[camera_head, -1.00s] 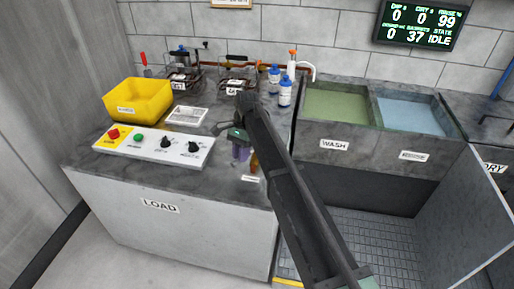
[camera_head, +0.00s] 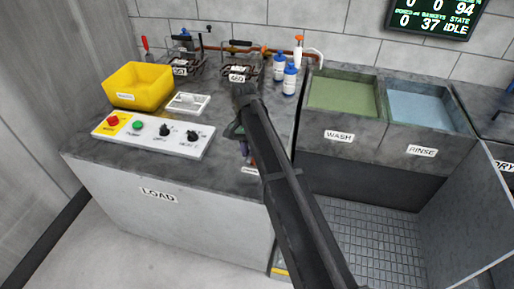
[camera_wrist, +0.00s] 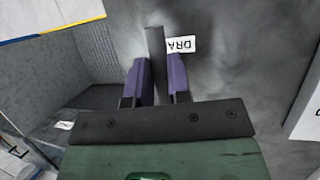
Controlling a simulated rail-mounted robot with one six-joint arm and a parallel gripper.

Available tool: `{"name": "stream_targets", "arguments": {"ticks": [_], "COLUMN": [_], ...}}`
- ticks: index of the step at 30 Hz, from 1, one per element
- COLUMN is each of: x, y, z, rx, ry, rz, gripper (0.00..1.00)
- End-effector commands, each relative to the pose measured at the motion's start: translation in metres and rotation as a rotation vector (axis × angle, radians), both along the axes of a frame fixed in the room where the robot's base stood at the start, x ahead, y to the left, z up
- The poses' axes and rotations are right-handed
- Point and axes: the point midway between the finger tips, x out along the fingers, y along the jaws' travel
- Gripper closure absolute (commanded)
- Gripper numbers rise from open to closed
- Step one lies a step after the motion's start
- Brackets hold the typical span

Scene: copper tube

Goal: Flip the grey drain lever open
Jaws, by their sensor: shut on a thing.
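The grey drain lever (camera_wrist: 155,45) is a straight grey bar in the wrist view. In the head view my gripper (camera_head: 243,147) is over the front right part of the LOAD counter (camera_head: 110,160), mostly hidden behind my own arm. The lever cannot be made out clearly there.
A control panel (camera_head: 150,149) and a yellow bin (camera_head: 137,98) stand left on the counter. Wire baskets (camera_head: 238,82) and blue-capped bottles (camera_head: 290,85) stand behind. The WASH basin (camera_head: 343,95) and RINSE basin (camera_head: 424,108) are to the right.

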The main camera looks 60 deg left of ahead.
Motion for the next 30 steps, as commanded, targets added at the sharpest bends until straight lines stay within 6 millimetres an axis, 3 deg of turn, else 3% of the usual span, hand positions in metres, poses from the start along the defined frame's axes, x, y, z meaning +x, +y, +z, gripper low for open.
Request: {"name": "stream_targets", "arguments": {"ticks": [9,10,15,24,30], "x": [0.001,0.001,0.001,0.001,0.006], "y": [0.0,0.0,0.0,0.001,0.013], "z": [0.0,0.0,0.0,0.004,0.037], "rx": [0.001,0.001,0.001,0.001,0.001], "ry": [-0.003,-0.003,-0.002,-0.001,-0.001], "rz": [0.001,0.001,0.001,0.0,0.0], "gripper": [1.0,0.79,0.56,0.56,0.56]}}
